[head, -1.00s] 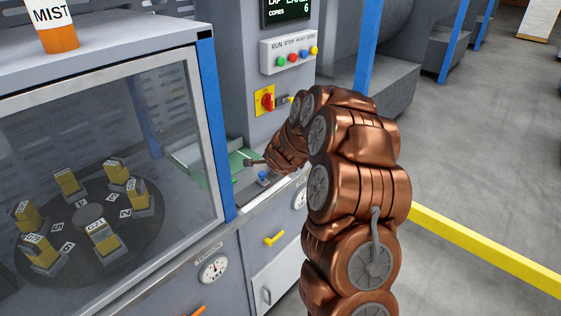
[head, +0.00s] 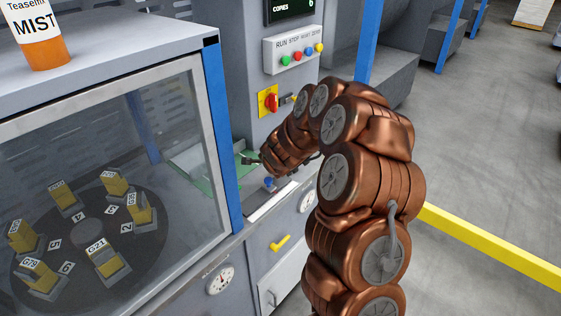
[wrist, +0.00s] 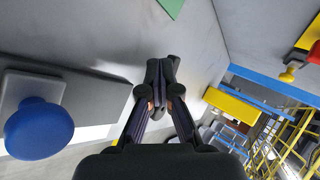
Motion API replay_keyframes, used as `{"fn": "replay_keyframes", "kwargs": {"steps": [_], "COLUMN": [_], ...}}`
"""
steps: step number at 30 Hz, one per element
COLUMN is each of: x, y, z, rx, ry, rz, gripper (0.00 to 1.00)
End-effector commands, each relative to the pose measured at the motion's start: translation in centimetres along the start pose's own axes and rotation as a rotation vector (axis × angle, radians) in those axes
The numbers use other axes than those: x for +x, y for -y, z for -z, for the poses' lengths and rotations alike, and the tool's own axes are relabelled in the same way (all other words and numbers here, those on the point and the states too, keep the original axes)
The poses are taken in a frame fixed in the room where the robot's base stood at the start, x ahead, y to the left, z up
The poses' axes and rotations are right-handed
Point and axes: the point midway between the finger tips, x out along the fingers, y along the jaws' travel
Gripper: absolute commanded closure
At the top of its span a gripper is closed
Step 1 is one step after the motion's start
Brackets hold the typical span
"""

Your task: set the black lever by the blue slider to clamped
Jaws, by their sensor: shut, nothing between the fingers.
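The blue slider's round knob (head: 269,182) stands on the grey ledge beside the glass case. In the wrist view the blue knob (wrist: 40,128) is large at the left, on a pale square mount. My gripper (head: 247,160) is a little behind and left of the knob in the head view, over the ledge by the green plate. In the wrist view my gripper (wrist: 162,72) is shut and empty, with the knob apart from it on the left. I cannot make out the black lever in either view; it may be hidden or blend with my dark fingers.
The glass case (head: 110,170) with its blue post (head: 220,120) stands close on the left. A red rotary switch (head: 271,102) and a button box (head: 293,50) are on the panel behind. A yellow handle (head: 280,243) is below the ledge. Open floor lies right.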

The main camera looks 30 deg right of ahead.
Motion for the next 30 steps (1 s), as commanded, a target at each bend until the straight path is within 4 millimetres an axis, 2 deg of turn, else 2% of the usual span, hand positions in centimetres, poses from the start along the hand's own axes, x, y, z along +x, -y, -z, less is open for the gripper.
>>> {"fn": "replay_keyframes", "kwargs": {"steps": [30], "x": [0.76], "y": [0.73], "z": [0.4], "rx": [0.0], "ry": [-0.001], "rz": [0.002], "gripper": [1.0]}}
